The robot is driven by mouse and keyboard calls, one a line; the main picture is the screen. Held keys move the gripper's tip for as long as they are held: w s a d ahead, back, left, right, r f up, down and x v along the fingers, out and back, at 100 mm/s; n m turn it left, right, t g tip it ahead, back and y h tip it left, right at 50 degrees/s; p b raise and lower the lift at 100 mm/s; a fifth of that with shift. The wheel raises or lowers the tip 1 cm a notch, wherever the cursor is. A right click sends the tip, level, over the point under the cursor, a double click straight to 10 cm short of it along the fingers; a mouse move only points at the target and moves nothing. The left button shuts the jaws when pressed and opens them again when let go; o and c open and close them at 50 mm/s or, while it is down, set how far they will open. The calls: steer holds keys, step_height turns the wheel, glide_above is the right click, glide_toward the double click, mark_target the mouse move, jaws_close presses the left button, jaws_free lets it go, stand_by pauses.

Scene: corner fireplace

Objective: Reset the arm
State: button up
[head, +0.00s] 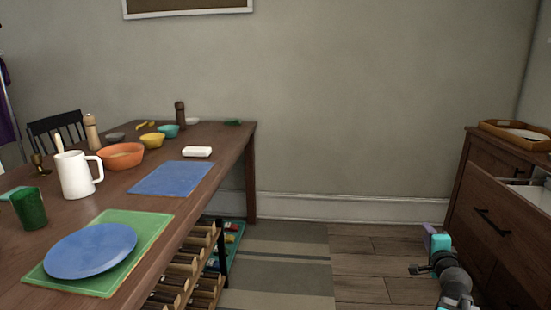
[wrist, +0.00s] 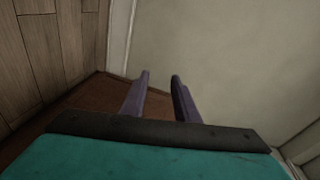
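My gripper (head: 427,236) is at the lower right in the head view, low in front of the wooden dresser (head: 481,155). My teal wrist and dark arm show beside it. In the wrist view my gripper (wrist: 160,77) has its two purple fingers apart, with a gap and nothing held between them. Pale wall and a brown wooden surface show beyond the fingertips.
A wooden tray (head: 490,127) is on top. The dining table (head: 215,143) at left holds dishes. A wine rack (head: 205,262) stands beneath it. The floor between (head: 375,262) is clear.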

steer(key=s+a+f+n+g+y+p, duration=0.1)
steer(key=a+f+n+g+y+p, duration=0.1)
steer(key=a+f+p, duration=0.5)
steer(key=a+f+n+g+y+p, duration=0.2)
steer(key=a+n+y+p, duration=0.15)
steer(key=a, duration=0.75)
steer(key=s+a+f+n+g+y+p, duration=0.15)
steer(key=a+f+p, duration=0.35)
steer(key=a, duration=0.5)
steer(key=s+a+f+n+g+y+p, duration=0.1)
steer(key=s+a+f+n+g+p, duration=0.25)
steer(key=s+a+p, duration=0.3)
steer(key=s+a+f+n+g+p, duration=0.2)
steer(key=s+a+f+g+p, duration=0.15)
steer(key=s, duration=0.45)
steer(key=s+a+f+n+g+p, duration=0.2)
steer(key=s+a+p, duration=0.2)
steer(key=s, duration=0.5)
steer(key=s+d+n+g+h, duration=0.1)
steer(key=s+d+n+g, duration=0.1)
steer(key=s, duration=0.6)
steer(key=s+d+n+g+h+p, duration=0.1)
steer(key=s+d+n+g+h, duration=0.1)
steer(key=s, duration=0.6)
steer(key=shift+s+d+f+n+g, duration=0.15)
steer(key=shift+d+f+n+g, duration=0.3)
steer(key=shift+d+g, duration=0.65)
steer(key=shift+a+r, duration=0.15)
steer(key=shift+a, duration=0.1)
